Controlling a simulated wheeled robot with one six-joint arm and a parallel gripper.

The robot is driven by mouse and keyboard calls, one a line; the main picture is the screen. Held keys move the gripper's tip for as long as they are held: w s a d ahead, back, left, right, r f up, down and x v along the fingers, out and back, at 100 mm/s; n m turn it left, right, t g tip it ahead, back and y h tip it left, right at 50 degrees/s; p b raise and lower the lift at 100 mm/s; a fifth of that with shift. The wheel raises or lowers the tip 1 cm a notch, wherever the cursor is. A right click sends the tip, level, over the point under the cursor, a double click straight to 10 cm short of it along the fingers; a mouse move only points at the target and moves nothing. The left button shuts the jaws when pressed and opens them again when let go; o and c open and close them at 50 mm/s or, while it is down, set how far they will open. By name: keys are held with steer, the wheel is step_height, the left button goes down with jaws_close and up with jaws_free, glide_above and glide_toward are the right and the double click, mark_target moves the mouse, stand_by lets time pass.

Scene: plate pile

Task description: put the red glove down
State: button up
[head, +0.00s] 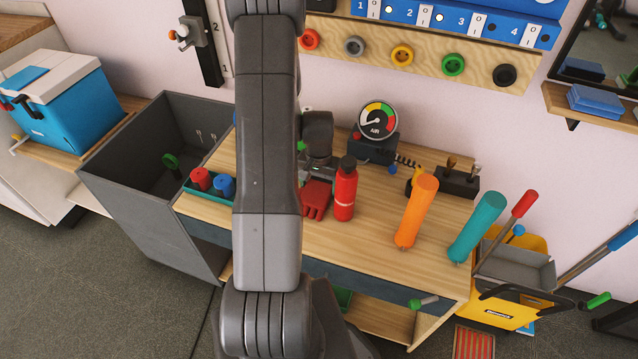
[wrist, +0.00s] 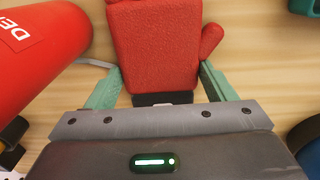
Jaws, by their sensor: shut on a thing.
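The red glove (head: 315,200) is near the bench top, just left of the red bottle (head: 344,195) in the head view. My gripper (head: 318,172) is at the glove's far end, partly hidden by my arm. In the wrist view the glove (wrist: 155,45) lies between the green fingers of my gripper (wrist: 160,82), which is shut on its cuff end. Its thumb points to the right there. I cannot tell whether the glove touches the wood.
The wooden bench top (head: 375,225) is clear in front of the bottle. An orange cylinder (head: 416,212) and a teal cylinder (head: 476,228) stand to the right. A pressure gauge (head: 378,120) is behind. A tray with red and blue spools (head: 210,190) is left.

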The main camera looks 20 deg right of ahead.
steer(key=shift+r, duration=0.1)
steer(key=shift+f, duration=0.2)
steer(key=o, duration=1)
